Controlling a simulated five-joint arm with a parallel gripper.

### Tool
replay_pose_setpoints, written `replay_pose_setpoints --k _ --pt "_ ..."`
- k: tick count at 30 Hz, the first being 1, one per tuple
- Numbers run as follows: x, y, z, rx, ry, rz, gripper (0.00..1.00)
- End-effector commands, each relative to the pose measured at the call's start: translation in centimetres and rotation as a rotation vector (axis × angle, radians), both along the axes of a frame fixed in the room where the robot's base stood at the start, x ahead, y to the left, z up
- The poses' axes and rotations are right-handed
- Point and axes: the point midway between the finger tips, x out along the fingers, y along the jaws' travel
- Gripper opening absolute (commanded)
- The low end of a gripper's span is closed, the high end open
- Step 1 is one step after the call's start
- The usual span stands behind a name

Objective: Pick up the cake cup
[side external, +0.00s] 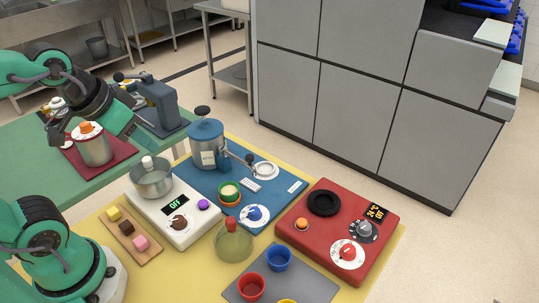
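No cup is plainly marked as the cake cup. A small green cup with pale, creamy contents (229,193) stands on an orange saucer on the blue mat, and may be it. A red cup (251,286) and a blue cup (278,258) stand on the grey mat at the front, with a yellow one cut off by the bottom edge. My gripper (94,138) is at the upper left, well away from all of these cups. Its jaws look spread apart, with a metal pot showing between them; no cup is in it. Whether it touches the pot is unclear.
The metal pot (96,152) with an orange knob stands on a red mat. A white hot-plate unit (170,222), a blue-lidded canister (206,142), an olive flask (233,243) and a red heater (315,235) crowd around the small cup. Small cubes lie on a wooden board (150,257).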

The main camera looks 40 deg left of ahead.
Motion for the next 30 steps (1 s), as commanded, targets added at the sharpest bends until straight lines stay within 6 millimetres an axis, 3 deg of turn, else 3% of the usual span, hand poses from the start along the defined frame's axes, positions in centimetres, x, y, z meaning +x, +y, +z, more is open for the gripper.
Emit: replay_pose_setpoints --k 16,30 --pt "0.8 -0.1 -0.4 -0.020 0.017 0.033 0.30" --pt "6.1 -1.0 -4.2 -0.147 0.131 0.294 0.30"
